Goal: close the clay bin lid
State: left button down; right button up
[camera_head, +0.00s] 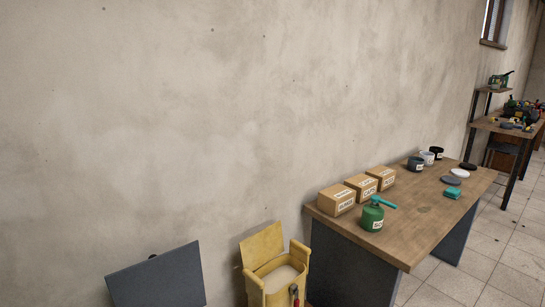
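A yellow bin (252,289) stands against the wall at the bottom of the view, cut off by the lower edge. Its yellow lid panel (262,247) is raised at the back. Pale material (278,278) shows inside, and a tool with a red handle (296,299) is at its front right. To its left, a dark grey panel (158,279) leans upright at the wall like a raised lid. What lies below it is out of the picture. I cannot read a label that tells which one is the clay bin. Neither of my grippers shows.
Right of the yellow bin stands a wooden table (428,204) with dark side panels. A cluttered bench (488,124) stands farther back. Tiled floor (505,255) is clear at the right.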

aim_at(175, 278)
jog(key=u, duration=0.75)
